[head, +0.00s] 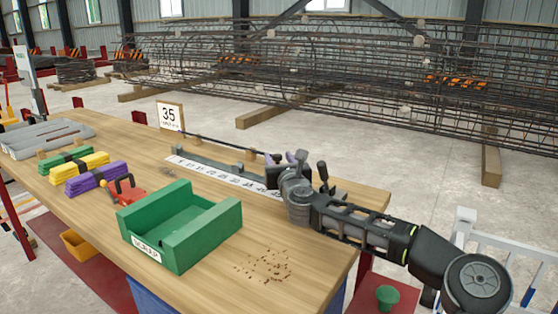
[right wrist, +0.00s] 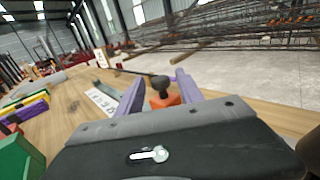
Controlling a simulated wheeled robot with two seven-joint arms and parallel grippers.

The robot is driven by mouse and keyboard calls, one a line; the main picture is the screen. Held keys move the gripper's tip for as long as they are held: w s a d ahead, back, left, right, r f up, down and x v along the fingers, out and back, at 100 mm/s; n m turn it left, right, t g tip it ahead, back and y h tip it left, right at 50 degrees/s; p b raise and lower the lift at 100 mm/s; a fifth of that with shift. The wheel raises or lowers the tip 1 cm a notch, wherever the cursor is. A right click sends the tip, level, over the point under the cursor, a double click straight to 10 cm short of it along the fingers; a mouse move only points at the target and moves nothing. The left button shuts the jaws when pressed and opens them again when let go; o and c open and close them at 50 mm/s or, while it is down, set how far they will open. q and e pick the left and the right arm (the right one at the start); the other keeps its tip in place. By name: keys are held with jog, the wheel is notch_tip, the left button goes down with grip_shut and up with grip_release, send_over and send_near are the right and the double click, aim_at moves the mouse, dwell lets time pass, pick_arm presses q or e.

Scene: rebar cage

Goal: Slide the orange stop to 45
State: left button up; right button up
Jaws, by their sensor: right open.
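The orange stop (right wrist: 167,98), with a black knob on top, shows in the right wrist view between the two purple fingers of my right gripper (right wrist: 158,92). The fingers are apart, one on each side of it; I cannot tell whether either touches it. In the head view my right gripper (head: 287,160) is over the right part of the numbered scale (head: 220,176) and hides the stop. The scale is a white strip along a grey rail. A sign reading 35 (head: 169,115) stands behind the rail's left end. My left gripper is not in view.
A green scrap box (head: 190,228) stands in front of the scale. Purple (head: 96,178), yellow and green bundles and a red tool (head: 127,190) lie to its left. A dark bar (head: 225,143) runs along the rail. Brown crumbs lie on the bare wood at front right.

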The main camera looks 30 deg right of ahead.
jog(key=shift+o, duration=0.2)
jog(key=shift+s, duration=0.1)
jog(key=shift+v, duration=3.85)
